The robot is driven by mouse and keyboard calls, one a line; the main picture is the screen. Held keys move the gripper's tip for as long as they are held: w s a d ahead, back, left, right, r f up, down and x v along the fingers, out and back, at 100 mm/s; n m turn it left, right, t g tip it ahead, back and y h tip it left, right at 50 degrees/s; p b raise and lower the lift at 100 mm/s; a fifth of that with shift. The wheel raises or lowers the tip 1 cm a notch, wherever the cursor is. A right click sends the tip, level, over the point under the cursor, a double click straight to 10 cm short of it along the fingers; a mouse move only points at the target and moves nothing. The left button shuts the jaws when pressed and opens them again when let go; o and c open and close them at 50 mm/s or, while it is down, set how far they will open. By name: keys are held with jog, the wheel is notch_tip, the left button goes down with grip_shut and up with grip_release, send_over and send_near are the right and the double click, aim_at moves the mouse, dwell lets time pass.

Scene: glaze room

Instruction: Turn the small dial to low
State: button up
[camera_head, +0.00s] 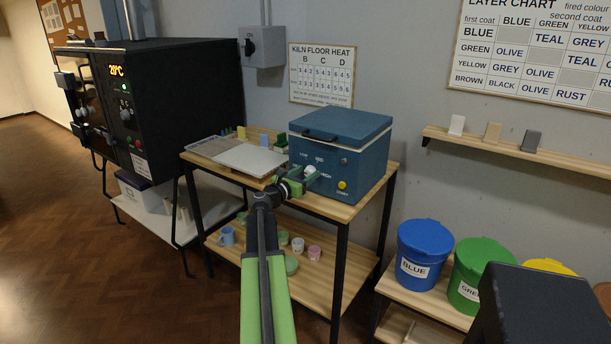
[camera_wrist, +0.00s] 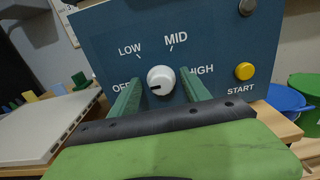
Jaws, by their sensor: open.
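The small dial is a white round knob (camera_wrist: 161,79) on the front of the blue box (camera_head: 340,150), with OFF, LOW, MID and HIGH printed around it. Its dark pointer mark is on the left side and points toward OFF. My gripper (camera_wrist: 160,88) is open, with one green finger on each side of the dial. I cannot tell whether either finger touches it. In the head view, my gripper (camera_head: 302,180) is at the box's front, and the dial shows white between the fingers.
A yellow START button (camera_wrist: 245,71) is right of the dial, with a small knob (camera_wrist: 247,6) above it. A pale flat board (camera_head: 250,160) lies left of the box on the wooden table (camera_head: 345,210). Cups stand on the shelf below. Blue and green buckets (camera_head: 424,250) stand at right.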

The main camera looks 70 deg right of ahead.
jog(key=c, duration=1.1)
jog(key=shift+s+a, duration=0.15)
grip_shut()
jog(key=shift+w+r+m, duration=0.1)
jog(key=shift+w+m, duration=0.1)
jog(key=shift+m, duration=0.2)
jog(key=m, duration=0.3)
jog(key=shift+d+m, duration=0.2)
jog(key=shift+m, duration=0.2)
jog(key=m, duration=0.7)
jog(key=shift+s, duration=0.2)
